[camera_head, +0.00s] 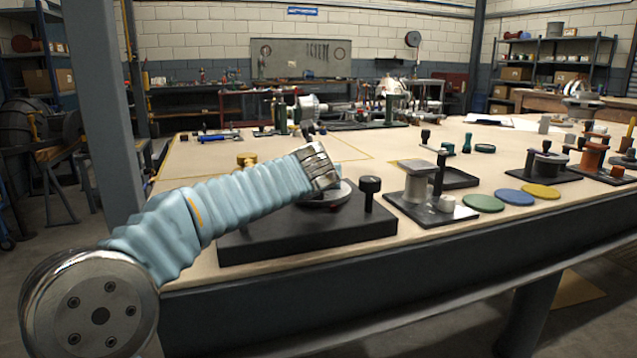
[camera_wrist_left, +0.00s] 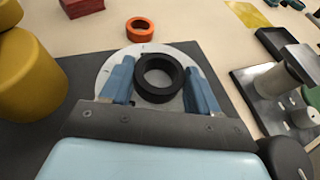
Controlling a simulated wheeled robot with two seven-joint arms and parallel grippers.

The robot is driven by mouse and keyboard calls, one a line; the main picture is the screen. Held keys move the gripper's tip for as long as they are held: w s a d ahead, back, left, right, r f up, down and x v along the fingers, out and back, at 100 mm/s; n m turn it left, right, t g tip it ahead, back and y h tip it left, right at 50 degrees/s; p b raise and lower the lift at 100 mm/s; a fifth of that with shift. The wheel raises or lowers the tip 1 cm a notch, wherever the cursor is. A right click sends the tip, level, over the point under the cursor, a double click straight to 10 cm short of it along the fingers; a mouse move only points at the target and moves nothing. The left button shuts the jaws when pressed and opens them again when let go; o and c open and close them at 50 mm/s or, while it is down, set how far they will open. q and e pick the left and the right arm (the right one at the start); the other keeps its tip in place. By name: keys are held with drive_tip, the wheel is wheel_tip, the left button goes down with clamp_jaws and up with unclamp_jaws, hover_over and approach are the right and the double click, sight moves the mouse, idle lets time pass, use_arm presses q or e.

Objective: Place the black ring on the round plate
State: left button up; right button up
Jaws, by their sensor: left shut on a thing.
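My left gripper (camera_wrist_left: 160,84) is shut on the black ring (camera_wrist_left: 158,91), which lies flat between the two blue fingers in the left wrist view. The pale round plate (camera_wrist_left: 104,76) is directly under the ring and shows around it. I cannot tell whether the ring touches the plate. In the head view my left arm reaches over the black base, and the plate (camera_head: 338,198) shows just below my wrist. The ring is hidden there behind my wrist. My right gripper is in neither view.
The plate sits on a thick black base (camera_head: 270,240) with a black knob (camera_head: 370,186) at its right. An orange ring (camera_wrist_left: 141,24) and a yellow part (camera_wrist_left: 30,75) are near. A fixture with a grey spool (camera_head: 419,181) and several coloured discs (camera_head: 484,203) stand further right.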

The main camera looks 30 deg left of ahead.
use_arm(q)
drive_tip(key=shift+r, duration=0.1)
drive_tip(key=shift+f, duration=0.2)
drive_tip(key=o, duration=1.2)
drive_tip(key=shift+r, duration=0.1)
drive_tip(key=shift+r, duration=0.15)
drive_tip(key=v, duration=1.2)
